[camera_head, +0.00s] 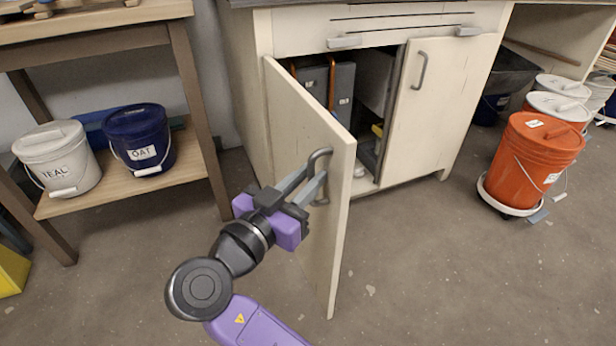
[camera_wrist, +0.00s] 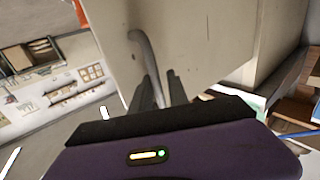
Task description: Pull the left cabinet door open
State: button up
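The left cabinet door (camera_head: 318,130) is cream and stands swung well out from the cabinet (camera_head: 258,100), so the inside shows. Its grey bar handle (camera_head: 322,153) is on the door's outer face near the free edge; the handle also shows in the wrist view (camera_wrist: 140,45). My gripper (camera_head: 316,182) is at the handle, with its two fingers close on either side of the bar. In the wrist view the fingers (camera_wrist: 163,90) hold the lower part of the handle between them. The fingers partly hide the handle's lower end.
The right cabinet door (camera_head: 440,110) is shut. Dark binders (camera_head: 343,85) stand inside the cabinet. A wooden shelf (camera_head: 110,192) with a white bucket (camera_head: 58,150) and a blue bucket (camera_head: 140,128) is at left. An orange bucket (camera_head: 530,155) stands at right. The floor in front is clear.

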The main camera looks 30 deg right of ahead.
jog(key=p+v, duration=0.2)
jog(key=v, duration=0.5)
jog(key=shift+a, duration=0.2)
jog(key=shift+s, duration=0.1)
